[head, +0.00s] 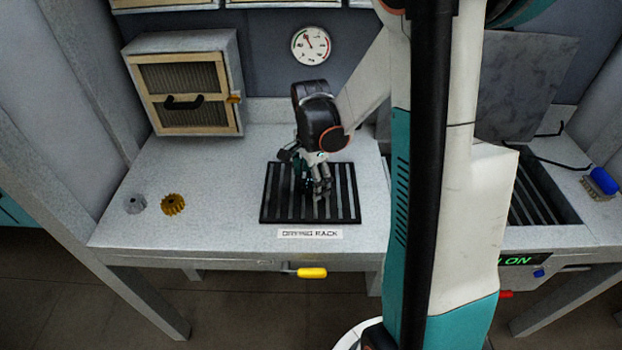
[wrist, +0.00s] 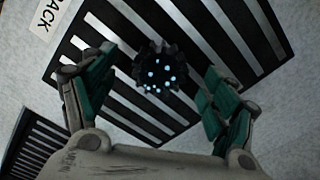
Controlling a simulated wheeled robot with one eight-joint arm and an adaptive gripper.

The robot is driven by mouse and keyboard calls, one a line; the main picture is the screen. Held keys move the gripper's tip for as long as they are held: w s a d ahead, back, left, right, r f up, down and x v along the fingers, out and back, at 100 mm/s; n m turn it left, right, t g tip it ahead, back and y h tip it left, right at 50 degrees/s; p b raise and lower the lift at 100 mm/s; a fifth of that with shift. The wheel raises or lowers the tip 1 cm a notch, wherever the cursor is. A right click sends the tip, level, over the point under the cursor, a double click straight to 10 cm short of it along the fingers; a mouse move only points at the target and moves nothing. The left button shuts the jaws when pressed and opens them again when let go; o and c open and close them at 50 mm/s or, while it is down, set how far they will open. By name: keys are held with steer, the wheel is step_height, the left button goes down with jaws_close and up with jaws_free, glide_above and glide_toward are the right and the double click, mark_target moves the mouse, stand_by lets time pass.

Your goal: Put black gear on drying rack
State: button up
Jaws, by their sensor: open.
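The drying rack (head: 270,215) is a black slatted grate set in the worktop, with a "DRYING RACK" label in front of it. My gripper (head: 318,183) points down over the middle of the rack. In the wrist view, the black gear (wrist: 161,72) appears over the rack's slats (wrist: 232,40), between my gripper's two teal-padded fingers. The fingers are spread, with a gap to the gear on each side. The gear looks to be lying on the rack, though its exact height is hard to tell. In the head view the gear is not clearly seen behind my gripper.
A grey gear (head: 134,204) and a golden-brown gear (head: 173,204) lie on the worktop to the left. A cabinet (head: 187,90) stands behind them. A sink-like basin with a grate (head: 530,200) and a blue-handled brush (head: 603,181) are at the right.

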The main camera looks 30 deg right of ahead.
mark_target(311, 183)
steer(key=shift+r+p, duration=2.3)
steer(key=shift+r, duration=1.1)
steer(key=shift+r, duration=0.2)
steer(key=s+a+r+n+t+h+p, duration=0.1)
steer(key=a+r+n+t+p, duration=0.25)
steer(key=r+n, duration=0.5)
steer(key=s+a+r+n+t+p, duration=0.25)
steer(key=a+r+n+p, duration=0.2)
steer(key=r, duration=0.65)
steer(key=s+a+f+n+t+y+b, duration=0.1)
steer(key=s+a+f+n+b, duration=0.3)
steer(key=s+b, duration=0.4)
steer(key=shift+s+a+f+n, duration=0.35)
steer(key=shift+s+a+n, duration=0.5)
steer(key=shift+a, duration=0.35)
